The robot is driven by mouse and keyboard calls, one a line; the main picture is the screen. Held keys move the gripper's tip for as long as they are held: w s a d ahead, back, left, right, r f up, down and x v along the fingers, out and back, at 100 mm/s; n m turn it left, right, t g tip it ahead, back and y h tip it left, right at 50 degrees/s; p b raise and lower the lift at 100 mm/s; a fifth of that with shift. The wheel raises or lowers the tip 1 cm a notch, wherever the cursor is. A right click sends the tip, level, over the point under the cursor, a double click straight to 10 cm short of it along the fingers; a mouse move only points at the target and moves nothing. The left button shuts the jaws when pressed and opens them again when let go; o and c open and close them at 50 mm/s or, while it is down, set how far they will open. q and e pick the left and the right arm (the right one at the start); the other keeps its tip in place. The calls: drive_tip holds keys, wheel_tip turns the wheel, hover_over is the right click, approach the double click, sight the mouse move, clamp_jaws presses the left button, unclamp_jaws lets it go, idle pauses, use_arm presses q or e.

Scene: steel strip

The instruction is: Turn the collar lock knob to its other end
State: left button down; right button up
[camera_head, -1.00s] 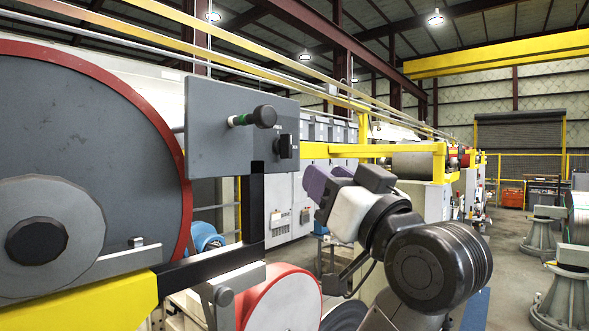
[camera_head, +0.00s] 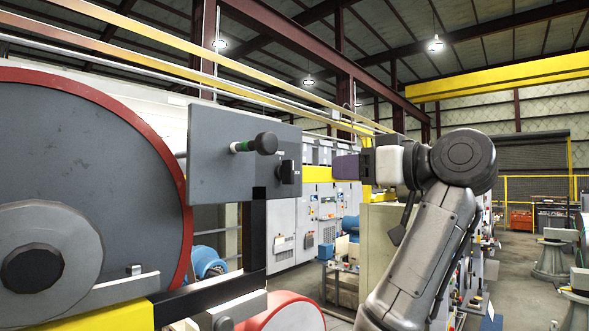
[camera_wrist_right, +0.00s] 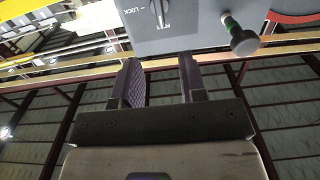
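The collar lock knob (camera_head: 290,172) is a small black turn knob on the right part of a grey panel (camera_head: 215,150). In the right wrist view the knob (camera_wrist_right: 160,12) shows at the top edge, grey and partly cut off, beside the printed word LOCK. My right gripper (camera_head: 338,167) is level with the knob, to its right and apart from it. In the right wrist view my right gripper (camera_wrist_right: 160,78) has its two purple fingers apart with nothing between them; the knob lies beyond the gap. My left gripper is not in view.
A black ball-ended plunger (camera_head: 265,143) with a green band sticks out of the panel next to the knob; it also shows in the wrist view (camera_wrist_right: 243,40). A large red-rimmed reel (camera_head: 120,130) stands left. A black post (camera_head: 252,230) stands below the panel.

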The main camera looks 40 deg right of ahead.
sight(293, 170)
drive_tip(key=w+p, duration=0.2)
drive_tip(key=w, duration=0.1)
drive_tip(key=w+a+p, duration=0.1)
drive_tip(key=w, duration=0.3)
drive_tip(key=w+p, duration=0.2)
drive_tip(key=w, duration=0.2)
drive_tip(key=shift+a+r+p, duration=0.15)
drive_tip(key=shift+a+p, duration=0.2)
drive_tip(key=shift+w+a+f+p, duration=0.1)
drive_tip(key=shift+w+p, duration=0.1)
drive_tip(key=shift+w, duration=0.3)
drive_tip(key=shift+w+a+f+p, duration=0.1)
drive_tip(key=shift+w+p, duration=0.1)
drive_tip(key=shift+w, duration=0.25)
drive_tip(key=shift+c, duration=0.4)
drive_tip(key=shift+c, duration=0.8)
clamp_jaws()
